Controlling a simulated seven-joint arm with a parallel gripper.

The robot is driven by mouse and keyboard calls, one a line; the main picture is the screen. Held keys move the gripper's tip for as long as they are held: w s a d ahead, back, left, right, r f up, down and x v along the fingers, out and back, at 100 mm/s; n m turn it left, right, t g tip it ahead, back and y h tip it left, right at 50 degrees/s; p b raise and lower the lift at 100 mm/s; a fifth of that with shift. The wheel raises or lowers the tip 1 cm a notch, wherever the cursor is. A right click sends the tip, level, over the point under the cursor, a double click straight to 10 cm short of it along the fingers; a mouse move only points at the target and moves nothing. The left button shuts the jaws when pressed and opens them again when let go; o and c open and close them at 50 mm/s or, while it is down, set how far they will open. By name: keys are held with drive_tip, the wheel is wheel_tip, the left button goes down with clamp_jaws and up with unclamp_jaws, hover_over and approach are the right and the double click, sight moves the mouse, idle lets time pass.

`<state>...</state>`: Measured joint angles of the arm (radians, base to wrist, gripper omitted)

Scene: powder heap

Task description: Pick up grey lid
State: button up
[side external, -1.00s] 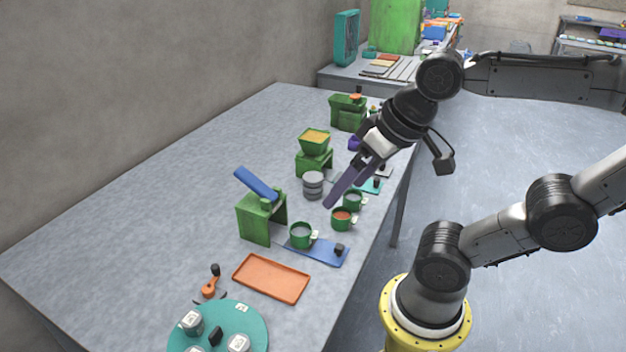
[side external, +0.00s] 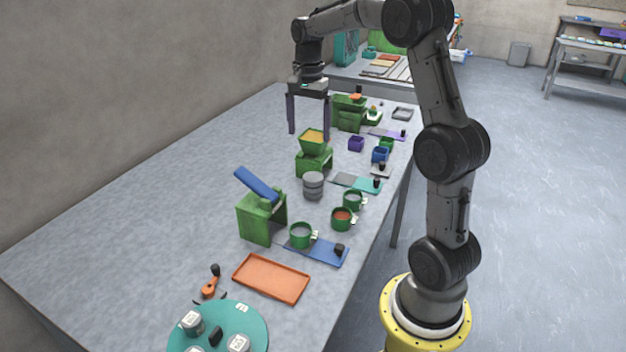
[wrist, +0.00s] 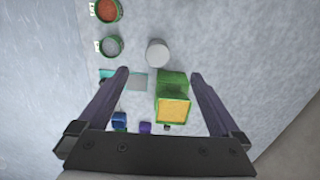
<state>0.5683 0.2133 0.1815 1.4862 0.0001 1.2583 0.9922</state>
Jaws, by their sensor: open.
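A grey, ribbed round container or stack (side external: 314,185) stands upright on the table, left of the green cups. Its flat, pale grey round top, which looks like the grey lid (wrist: 157,53), shows in the wrist view. I cannot tell whether the lid is a separate piece. My gripper (side external: 309,136) points down, wide open and empty, over the far part of the table, behind the green hopper. In the wrist view my fingertips (wrist: 160,74) are spread on either side, with the lid just beyond them and apart from them.
A green hopper with yellow powder (side external: 313,140) stands between my gripper and the container. Green cups (side external: 343,219), a green stand with a blue flap (side external: 260,215), an orange tray (side external: 271,278) and small blue and purple boxes (side external: 356,143) surround it. The table's left side is bare.

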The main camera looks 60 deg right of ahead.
hover_over(313, 176)
drive_tip(key=a, duration=0.1)
drive_tip(key=f, duration=0.8)
drive_tip(key=shift+a+f, duration=0.2)
drive_tip(key=shift+f, duration=0.2)
drive_tip(key=f, duration=0.2)
drive_tip(key=d+f, duration=0.1)
drive_tip(key=f, duration=0.1)
drive_tip(key=shift+d, duration=0.1)
drive_tip(key=shift+f, duration=0.6)
drive_tip(key=c, duration=1.4)
drive_tip(key=shift+r, duration=0.1)
